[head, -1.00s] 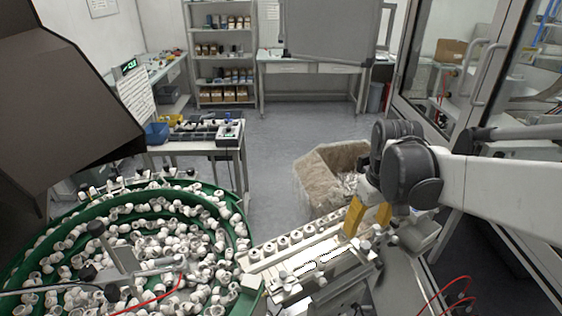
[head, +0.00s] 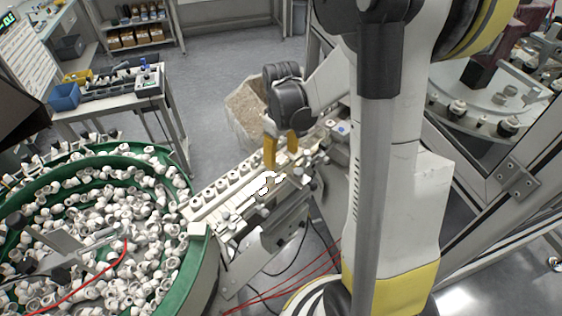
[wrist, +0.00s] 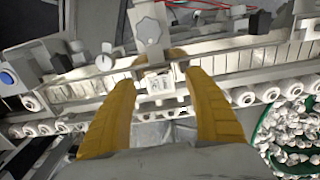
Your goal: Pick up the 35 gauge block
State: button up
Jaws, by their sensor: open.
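A small pale block (wrist: 157,86) with dark marks on its face sits on the rail assembly in the wrist view, between my yellow fingers. I take it to be the 35 gauge block, but its marks are too small to read. My gripper (wrist: 160,79) is open, with one finger on each side of the block. I cannot tell whether either finger touches it. In the head view my gripper (head: 281,151) points down at the far right end of the cap rail (head: 222,200). The block cannot be made out there.
A green bowl feeder (head: 203,262) full of white caps stands at the left. A grey knob (wrist: 149,30) on a bracket rises just beyond the block. Caps line the rail on both sides. A fibrous bin (head: 245,108) stands behind, and red cables (head: 290,278) run below the rail.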

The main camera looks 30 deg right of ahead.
jog(key=shift+f, duration=0.75)
grip_shut()
jog(key=shift+r, duration=0.15)
